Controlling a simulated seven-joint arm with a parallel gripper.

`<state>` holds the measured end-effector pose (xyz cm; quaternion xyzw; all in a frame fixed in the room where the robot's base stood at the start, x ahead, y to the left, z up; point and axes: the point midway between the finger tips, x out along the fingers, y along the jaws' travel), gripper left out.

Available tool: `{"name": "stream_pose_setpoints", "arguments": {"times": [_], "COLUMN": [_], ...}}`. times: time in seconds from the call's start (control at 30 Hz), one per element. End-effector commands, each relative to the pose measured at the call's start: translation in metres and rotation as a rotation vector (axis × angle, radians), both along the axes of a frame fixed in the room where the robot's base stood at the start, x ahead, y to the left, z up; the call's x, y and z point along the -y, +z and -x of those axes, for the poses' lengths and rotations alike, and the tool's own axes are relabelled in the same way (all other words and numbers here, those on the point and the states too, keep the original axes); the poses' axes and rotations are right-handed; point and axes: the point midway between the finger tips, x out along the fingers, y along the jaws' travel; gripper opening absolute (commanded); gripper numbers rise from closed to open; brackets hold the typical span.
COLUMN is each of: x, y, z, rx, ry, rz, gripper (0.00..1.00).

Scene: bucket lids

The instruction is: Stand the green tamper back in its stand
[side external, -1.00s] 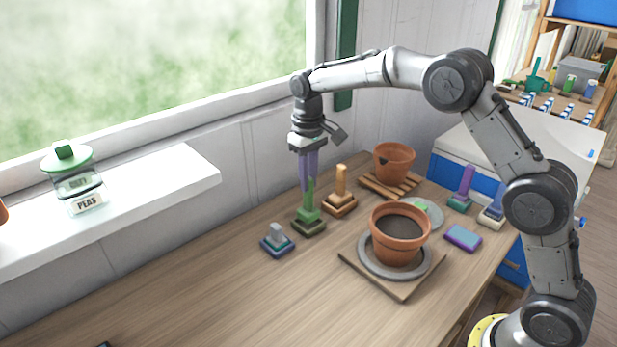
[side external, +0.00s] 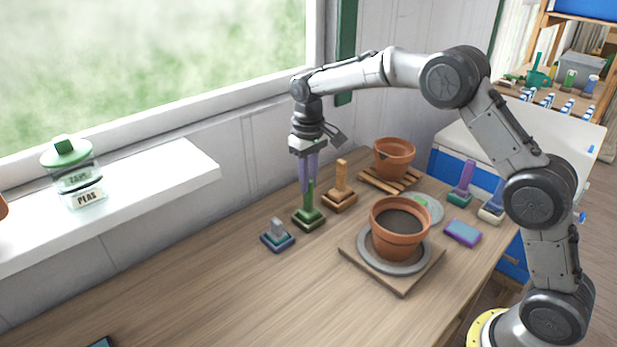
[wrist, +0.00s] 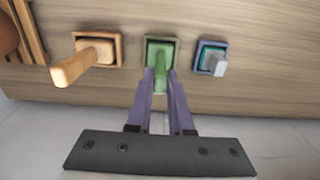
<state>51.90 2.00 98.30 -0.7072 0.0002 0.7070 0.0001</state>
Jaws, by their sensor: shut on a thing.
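The green tamper (side external: 310,195) stands upright, its handle between the fingers of my gripper (side external: 308,186). My gripper is shut on the handle. The tamper's block is at a dark green square stand (side external: 309,223) on the bench. In the wrist view, the tamper (wrist: 160,57) is between the purple fingers of my gripper (wrist: 161,76), and its block lies within the rim of the stand (wrist: 147,42). I cannot tell whether it rests fully on the stand's floor.
An orange tamper in its stand (side external: 339,190) is close on the right, and a grey one in a blue stand (side external: 278,237) on the left. A soil-filled pot (side external: 400,228) stands on a board to the right.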

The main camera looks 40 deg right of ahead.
Motion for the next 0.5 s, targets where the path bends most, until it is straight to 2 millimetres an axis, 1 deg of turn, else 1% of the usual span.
{"name": "stream_pose_setpoints", "arguments": {"times": [0.5], "x": [0.0], "y": [-0.0038], "z": [-0.0002], "rx": [0.001], "ry": [0.0], "rz": [0.0], "gripper": [0.0]}}
